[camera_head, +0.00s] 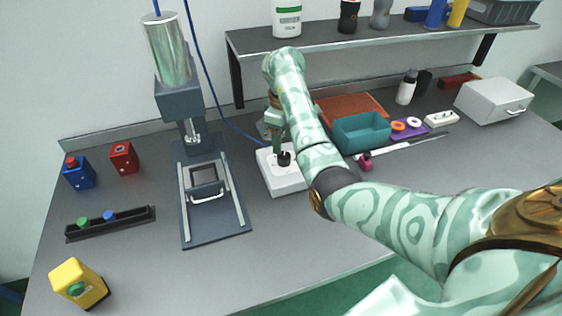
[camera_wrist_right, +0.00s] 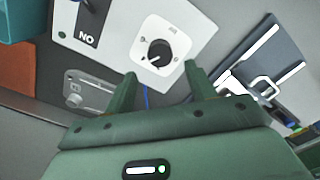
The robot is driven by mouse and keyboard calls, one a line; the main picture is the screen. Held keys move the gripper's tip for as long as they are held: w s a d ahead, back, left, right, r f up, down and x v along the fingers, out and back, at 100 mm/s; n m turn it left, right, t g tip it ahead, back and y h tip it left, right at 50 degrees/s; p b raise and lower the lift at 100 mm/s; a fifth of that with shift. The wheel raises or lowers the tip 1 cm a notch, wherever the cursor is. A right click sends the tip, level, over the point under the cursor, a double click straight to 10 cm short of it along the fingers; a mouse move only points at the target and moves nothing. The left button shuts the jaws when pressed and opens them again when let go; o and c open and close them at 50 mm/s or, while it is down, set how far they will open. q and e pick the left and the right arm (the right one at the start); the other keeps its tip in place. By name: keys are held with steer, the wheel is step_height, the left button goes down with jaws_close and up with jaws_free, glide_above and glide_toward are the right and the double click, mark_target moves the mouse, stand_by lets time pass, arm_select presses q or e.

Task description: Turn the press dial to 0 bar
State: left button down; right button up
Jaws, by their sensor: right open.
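The press dial is a black round knob (camera_head: 284,158) on top of a white box (camera_head: 285,184), to the right of the press. In the right wrist view the dial (camera_wrist_right: 159,51) sits on a square white plate, its white pointer mark towards the lower left. The scale markings are too small to read. My right gripper (camera_head: 278,142) is just above the box. In the wrist view its two fingers (camera_wrist_right: 160,72) are open and empty, with the dial ahead between and beyond the tips, apart from them. My left gripper is not in view.
The dark press (camera_head: 213,228) with its metal cylinder stands left of the box. A teal bin (camera_head: 361,134) is right of my arm. A shelf (camera_head: 370,38) runs behind. The front table is mostly clear.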

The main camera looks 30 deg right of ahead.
mark_target(284, 156)
steer(key=f, duration=0.1)
steer(key=f+b, duration=0.1)
steer(key=f, duration=0.1)
steer(key=f+b, duration=0.1)
steer(key=f, duration=0.1)
steer(key=shift+s, duration=0.25)
steer(key=shift+w+f, duration=0.1)
steer(key=shift+f, duration=0.4)
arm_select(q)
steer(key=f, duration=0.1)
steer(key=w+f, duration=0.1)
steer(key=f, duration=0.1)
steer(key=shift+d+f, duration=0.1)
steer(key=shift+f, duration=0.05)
arm_select(e)
steer(key=c, duration=1)
